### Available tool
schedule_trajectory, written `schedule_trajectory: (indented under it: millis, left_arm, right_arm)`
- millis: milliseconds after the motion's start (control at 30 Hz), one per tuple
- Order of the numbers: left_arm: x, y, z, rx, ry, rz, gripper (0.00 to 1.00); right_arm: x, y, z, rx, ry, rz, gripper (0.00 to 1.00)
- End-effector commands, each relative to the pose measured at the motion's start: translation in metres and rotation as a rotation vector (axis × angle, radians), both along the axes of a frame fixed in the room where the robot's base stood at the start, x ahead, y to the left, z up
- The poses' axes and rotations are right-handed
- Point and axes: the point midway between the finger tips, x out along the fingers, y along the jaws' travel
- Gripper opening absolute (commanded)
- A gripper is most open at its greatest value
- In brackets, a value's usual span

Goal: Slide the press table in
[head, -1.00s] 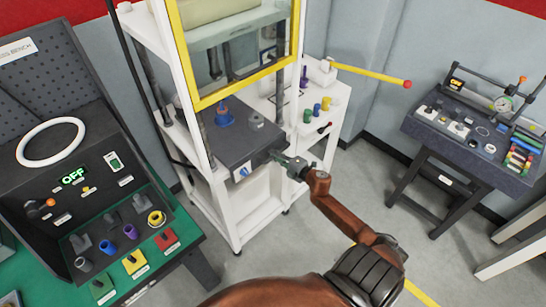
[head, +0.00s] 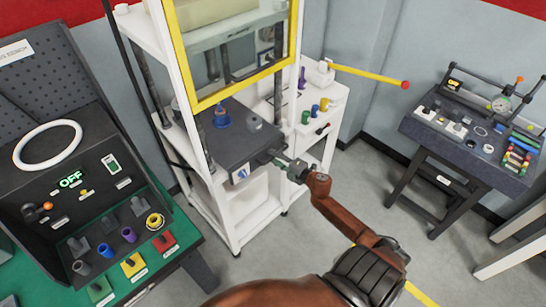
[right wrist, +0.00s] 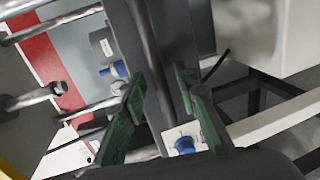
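The press table (head: 232,138) is a dark grey slab at the front of the white press frame, bearing a blue part (head: 222,117) and a small grey knob. Its front edge juts out below the yellow-edged window. My right gripper (head: 281,162) is at the slab's front right corner. In the right wrist view its green fingers (right wrist: 160,80) stand apart, with a dark bar or edge of the table (right wrist: 165,40) between them. Contact with either finger is hard to make out. My left gripper is not in view.
A yellow lever (head: 370,75) sticks out right of the press, above a white side shelf with coloured parts. A green-topped bench (head: 190,240) stands at the left. A dark gauge table (head: 475,165) stands at the right, with open floor between.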

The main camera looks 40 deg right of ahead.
Motion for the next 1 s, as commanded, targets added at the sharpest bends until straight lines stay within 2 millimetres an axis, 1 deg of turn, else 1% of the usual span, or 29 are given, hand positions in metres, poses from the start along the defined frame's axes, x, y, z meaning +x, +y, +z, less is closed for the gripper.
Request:
schedule_trajectory:
  millis: [33, 400, 600, 800, 1000]
  left_arm:
    - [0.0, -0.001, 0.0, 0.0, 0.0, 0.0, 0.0]
    - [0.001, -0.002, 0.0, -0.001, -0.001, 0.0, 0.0]
    - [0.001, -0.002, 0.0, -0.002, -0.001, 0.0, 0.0]
    - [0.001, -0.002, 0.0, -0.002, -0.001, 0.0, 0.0]
    - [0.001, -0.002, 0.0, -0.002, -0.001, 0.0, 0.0]
  right_arm:
    - [-0.007, 0.0, 0.001, -0.001, 0.002, 0.0, 0.28]
    - [-0.06, 0.001, 0.012, 0.0, 0.001, -0.001, 0.28]
    - [-0.087, 0.001, 0.018, 0.001, 0.001, -0.001, 0.28]
    - [-0.102, 0.002, 0.022, 0.0, -0.001, 0.0, 0.28]
    - [-0.106, 0.002, 0.023, -0.001, -0.001, 0.0, 0.28]
